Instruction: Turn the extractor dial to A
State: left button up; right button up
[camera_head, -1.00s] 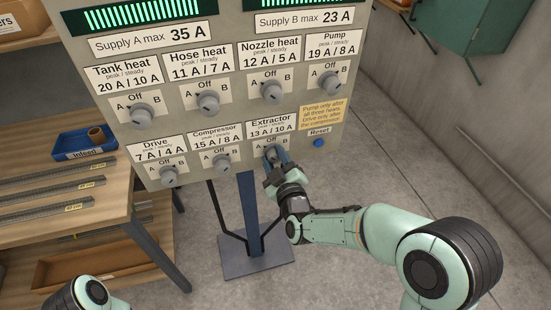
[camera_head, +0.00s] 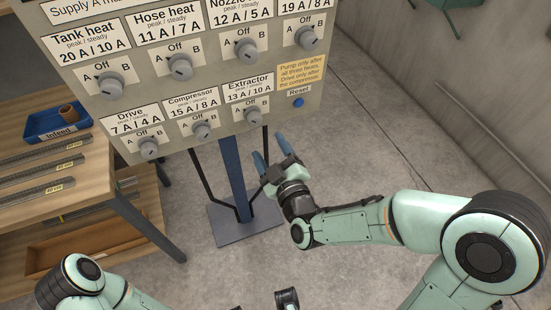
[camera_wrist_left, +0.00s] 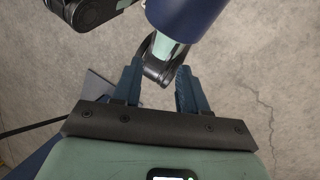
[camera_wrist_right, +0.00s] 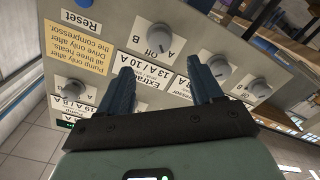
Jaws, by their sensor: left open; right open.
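The Extractor dial (camera_head: 253,115) is a grey knob in the lower row of the grey control panel (camera_head: 172,102), with A on its left, Off above and B on its right. It shows upside down in the right wrist view (camera_wrist_right: 158,37); I cannot tell surely which mark its pointer faces. My right gripper (camera_head: 271,152) has blue fingers, open and empty, below the panel and apart from the dial. In the right wrist view its fingers (camera_wrist_right: 159,80) point at the panel. My left gripper (camera_wrist_left: 158,82) is open and empty above the floor in its own wrist view.
Drive (camera_head: 148,146) and Compressor (camera_head: 201,130) dials sit left of Extractor. A blue Reset button (camera_head: 298,102) is to its right. The panel stands on a blue post (camera_head: 234,175). A wooden bench (camera_head: 90,200) with a blue bin (camera_head: 57,122) is left. Floor is clear right.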

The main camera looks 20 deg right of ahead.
pick_arm(q)
jog(key=w+f+t+b, duration=0.1)
jog(key=w+f+b, duration=0.2)
jog(key=f+b, duration=0.2)
jog(key=shift+w+a+f+b, duration=0.3)
jog(key=shift+a+b, duration=0.1)
jog(key=shift+b, duration=0.2)
pick_arm(e)
jog(key=shift+s+d, duration=0.1)
jog(key=shift+s, duration=1.45)
notch_tip(320, 180, down, 31)
jog(key=s+m+g, duration=0.2)
jog(key=m+g, duration=0.2)
jog(key=g, duration=0.5)
jog(key=s+a+f+m+g+y, duration=0.15)
jog(key=s+f+m+g, duration=0.7)
jog(key=s+f, duration=1.2)
pick_arm(q)
notch_tip(320, 180, up, 14)
jog(key=s+g+p, duration=0.1)
jog(key=p, duration=1.4)
jog(key=shift+s+d+r, duration=0.15)
jog(key=shift+d+r, duration=0.1)
jog(key=shift+d, duration=0.15)
pick_arm(e)
notch_tip(320, 180, up, 15)
jog(key=g+y, duration=0.1)
jog(key=shift+r+n, duration=0.2)
jog(key=shift+n, duration=0.15)
jog(key=shift+s, duration=0.15)
